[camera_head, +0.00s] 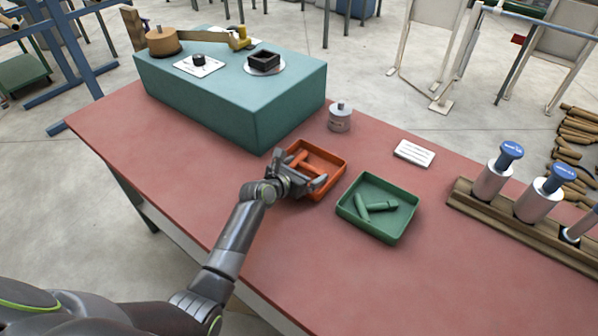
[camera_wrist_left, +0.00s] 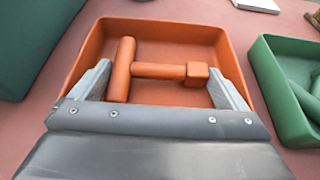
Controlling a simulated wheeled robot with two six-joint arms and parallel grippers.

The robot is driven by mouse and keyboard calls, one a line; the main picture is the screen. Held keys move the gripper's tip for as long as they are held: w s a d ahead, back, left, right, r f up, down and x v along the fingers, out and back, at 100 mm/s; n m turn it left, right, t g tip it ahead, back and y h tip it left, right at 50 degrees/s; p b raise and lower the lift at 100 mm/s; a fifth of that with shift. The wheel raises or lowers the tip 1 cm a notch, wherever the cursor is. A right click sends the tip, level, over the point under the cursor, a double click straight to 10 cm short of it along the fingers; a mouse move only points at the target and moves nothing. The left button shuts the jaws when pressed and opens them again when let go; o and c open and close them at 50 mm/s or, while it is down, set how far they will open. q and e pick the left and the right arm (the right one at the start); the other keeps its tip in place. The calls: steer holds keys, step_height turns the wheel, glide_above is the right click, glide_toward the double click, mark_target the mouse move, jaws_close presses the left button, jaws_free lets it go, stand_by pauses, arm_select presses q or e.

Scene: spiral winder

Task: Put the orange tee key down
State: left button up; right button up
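The orange tee key (camera_wrist_left: 160,71) lies in the orange tray (camera_head: 335,182). In the left wrist view its round crossbar is at the left and its shaft runs right to a square end. In the head view part of the key (camera_head: 307,163) shows beside my left gripper (camera_head: 303,178). My left gripper is over the near side of the tray. In the wrist view its two fingers (camera_wrist_left: 160,88) are spread wide, one near each end of the key, with no clear grip on it. I cannot tell whether a fingertip touches the key. My right gripper is not in view.
A green tray (camera_head: 407,229) with green pieces stands right of the orange tray. A teal box (camera_head: 262,115) stands behind left. A grey canister (camera_head: 340,118), a white card (camera_head: 414,153) and a wooden rack (camera_head: 465,197) with blue-topped cylinders are also on the red table. The front right is clear.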

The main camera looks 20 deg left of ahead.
arm_select(q)
steer(key=shift+s+a+f, duration=0.1)
steer(key=shift+s+f, duration=0.2)
steer(key=shift+f, duration=0.3)
steer(key=shift+s+a+r+g, duration=0.1)
steer(key=shift+s+r+g, duration=0.1)
steer(key=shift+g, duration=0.1)
steer(key=v, duration=0.3)
steer(key=p+v, duration=0.1)
steer(key=v, duration=0.6)
steer(key=shift+s+r+p, duration=0.1)
steer(key=shift+r+p, duration=0.25)
steer(key=shift+p, duration=0.05)
steer(key=shift+s+a+r, duration=0.2)
steer(key=shift+s, duration=0.2)
